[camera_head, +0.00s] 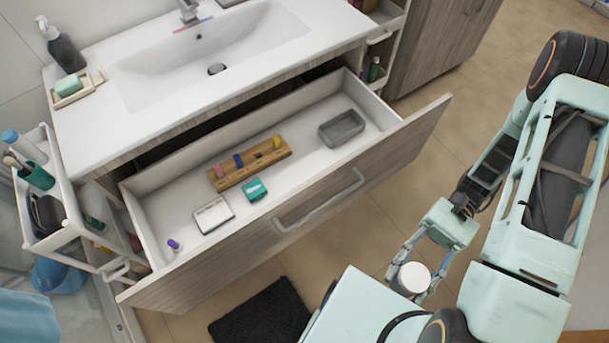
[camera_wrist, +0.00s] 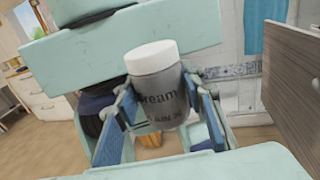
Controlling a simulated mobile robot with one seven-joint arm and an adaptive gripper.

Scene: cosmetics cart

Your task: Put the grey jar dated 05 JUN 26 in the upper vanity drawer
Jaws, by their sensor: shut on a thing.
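A grey jar with a white lid (camera_wrist: 157,95) is between the blue-padded fingers of my gripper (camera_wrist: 160,108) in the wrist view. Dark print on it reads "cream", with a date line below that shows "JUN 26" partly; the day is hard to read. In the head view the white lid (camera_head: 413,278) shows from above, and my gripper (camera_head: 409,274) is shut on the jar. The jar is outside the drawer, to the right of and below its front. The upper vanity drawer (camera_head: 330,190) is pulled open.
In the drawer are a wooden holder (camera_head: 250,164) with colored pieces, a grey tray (camera_head: 341,128), a teal box (camera_head: 254,189), a pale case (camera_head: 213,215) and a purple-capped item (camera_head: 174,245). Bare floor shows between them. A white cart (camera_head: 62,205) stands left.

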